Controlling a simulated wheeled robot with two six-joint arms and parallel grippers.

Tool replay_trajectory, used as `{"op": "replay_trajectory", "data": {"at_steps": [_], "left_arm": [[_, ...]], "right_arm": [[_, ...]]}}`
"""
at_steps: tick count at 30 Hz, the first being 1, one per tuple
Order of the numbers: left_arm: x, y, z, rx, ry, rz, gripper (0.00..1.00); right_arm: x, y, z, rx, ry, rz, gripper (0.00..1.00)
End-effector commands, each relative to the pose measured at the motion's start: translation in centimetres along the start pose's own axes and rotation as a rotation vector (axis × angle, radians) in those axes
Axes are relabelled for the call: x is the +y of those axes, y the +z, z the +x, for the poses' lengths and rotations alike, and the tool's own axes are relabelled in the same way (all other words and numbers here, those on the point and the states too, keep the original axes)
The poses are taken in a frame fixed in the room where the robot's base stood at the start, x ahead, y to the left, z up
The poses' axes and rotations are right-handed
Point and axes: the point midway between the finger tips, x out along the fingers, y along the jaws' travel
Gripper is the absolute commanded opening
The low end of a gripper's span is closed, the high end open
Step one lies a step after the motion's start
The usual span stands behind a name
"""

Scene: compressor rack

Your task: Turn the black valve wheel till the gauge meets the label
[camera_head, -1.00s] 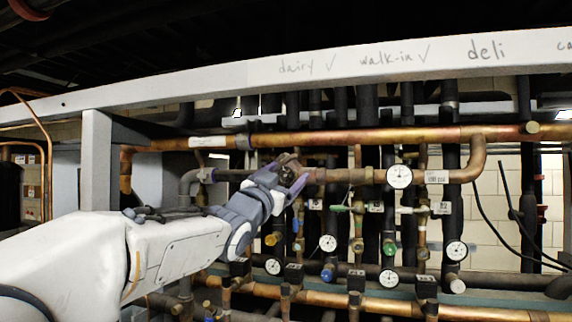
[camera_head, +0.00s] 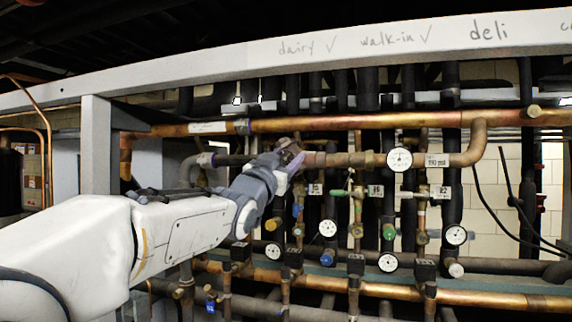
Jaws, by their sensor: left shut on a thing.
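My left gripper (camera_head: 294,160) is shut on the valve wheel (camera_head: 287,145) at the left end of the middle copper pipe. Only a dark brownish bit of the wheel shows; the fingers hide most of it. The gauge (camera_head: 399,159) is a round white dial on the same pipe, right of the gripper. Its needle is too small to read surely. The white label (camera_head: 437,161) beside the gauge seems to read a number and "psi"; its digits are hard to make out. My right gripper is not in view.
A long copper pipe (camera_head: 360,122) runs above the valve. Below hang several smaller gauges (camera_head: 327,228), a green-handled valve (camera_head: 338,193) and coloured caps. A white beam (camera_head: 200,78) with handwritten words crosses above. Dark vertical pipes stand close behind.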

Motion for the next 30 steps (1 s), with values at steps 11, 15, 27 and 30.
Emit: {"op": "replay_trajectory", "data": {"at_steps": [11, 15, 27, 30], "left_arm": [[0.1, 0.0, 0.0, 0.004, -0.116, -0.291, 0.0], [0.0, -0.3, 0.1, 0.002, -0.167, -0.412, 0.0], [-0.2, -0.4, 0.2, 0.0, -0.314, -0.76, 0.0], [-0.2, -0.3, 0.1, 0.001, -0.347, -0.84, 0.0]], "right_arm": [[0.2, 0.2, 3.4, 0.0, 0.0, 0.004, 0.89], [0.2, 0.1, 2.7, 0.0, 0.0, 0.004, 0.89], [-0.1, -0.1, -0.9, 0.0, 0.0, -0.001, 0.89], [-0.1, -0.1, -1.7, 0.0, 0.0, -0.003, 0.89]]}}
